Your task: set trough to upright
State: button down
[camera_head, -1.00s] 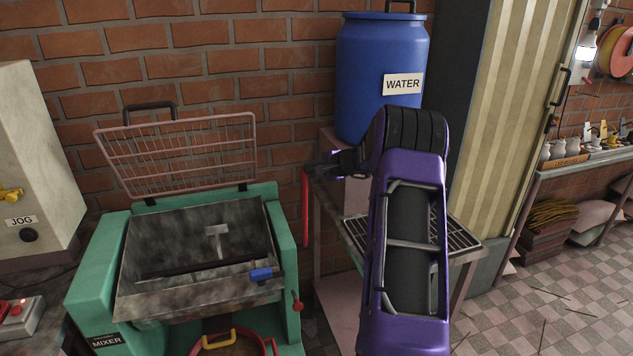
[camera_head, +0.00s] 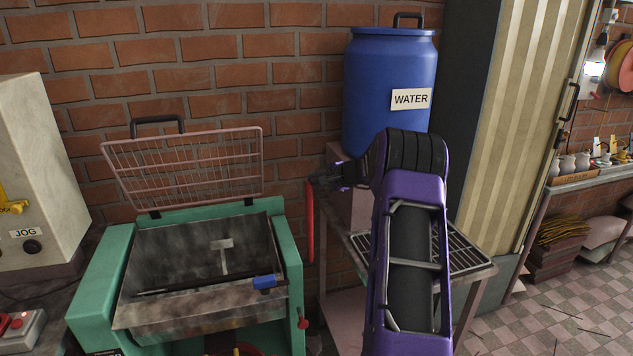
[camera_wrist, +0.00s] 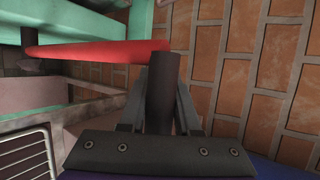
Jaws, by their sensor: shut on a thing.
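The trough (camera_head: 200,314) is a worn grey metal basin in the green mixer (camera_head: 98,294). I see into its inside, where a pale T-shaped part shows, and its front lip leans toward me; the exact tilt is hard to tell. A red lever (camera_head: 310,225) stands at the mixer's right side. In the wrist view the red lever (camera_wrist: 95,50) ends in a dark round handle (camera_wrist: 163,72). My gripper (camera_head: 320,178) is at the lever's top, shut on that handle, which sits between its fingers (camera_wrist: 160,105). My arm does not cover the trough.
A wire-grid lid (camera_head: 185,165) stands raised behind the trough. A blue water barrel (camera_head: 390,95) stands behind my arm, with a grated metal table (camera_head: 462,252) below. A jog box (camera_head: 35,190) is at the left. The brick wall is close behind the lever.

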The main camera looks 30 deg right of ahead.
jog(key=c, duration=1)
grip_release()
jog(key=shift+s+a+f, duration=0.1)
jog(key=shift+s+f, duration=0.1)
jog(key=shift+f, duration=0.7)
jog(key=shift+c, duration=0.2)
jog(key=o, duration=0.4)
jog(key=shift+w+f, duration=0.1)
jog(key=shift+w, duration=0.05)
jog(key=shift+r, duration=0.35)
jog(key=b+v, duration=0.1)
jog(key=v, duration=1.6)
jog(key=shift+r, duration=0.2)
